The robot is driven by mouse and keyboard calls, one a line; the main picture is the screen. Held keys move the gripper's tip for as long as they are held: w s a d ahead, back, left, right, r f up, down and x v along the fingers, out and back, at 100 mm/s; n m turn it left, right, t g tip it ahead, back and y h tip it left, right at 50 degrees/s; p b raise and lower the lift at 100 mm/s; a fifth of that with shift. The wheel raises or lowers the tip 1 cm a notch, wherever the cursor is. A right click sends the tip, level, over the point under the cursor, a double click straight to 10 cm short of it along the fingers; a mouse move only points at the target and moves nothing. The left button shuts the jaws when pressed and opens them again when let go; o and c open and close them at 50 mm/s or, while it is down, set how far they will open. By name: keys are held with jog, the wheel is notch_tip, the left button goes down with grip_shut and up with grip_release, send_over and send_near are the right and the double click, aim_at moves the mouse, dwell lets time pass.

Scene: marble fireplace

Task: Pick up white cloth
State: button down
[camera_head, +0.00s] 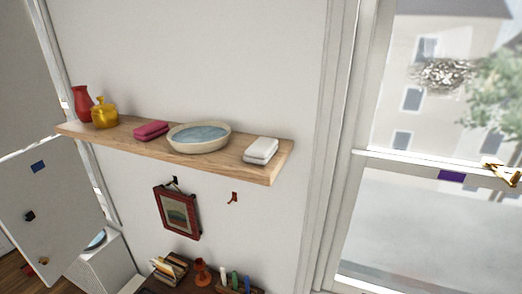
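The white cloth (261,150) is a small folded stack at the right end of a wooden wall shelf (235,168). It lies just right of a wide, shallow cream bowl (198,138) with a blue inside, with a small gap between them. Nothing covers the cloth. My gripper is not in view.
A pink folded cloth (151,130), a yellow pot (104,113) and a red vase (82,103) stand left on the shelf. A framed picture (177,212) hangs below. A window (435,160) is at right. Pens (235,281) and books (168,269) sit on a surface below.

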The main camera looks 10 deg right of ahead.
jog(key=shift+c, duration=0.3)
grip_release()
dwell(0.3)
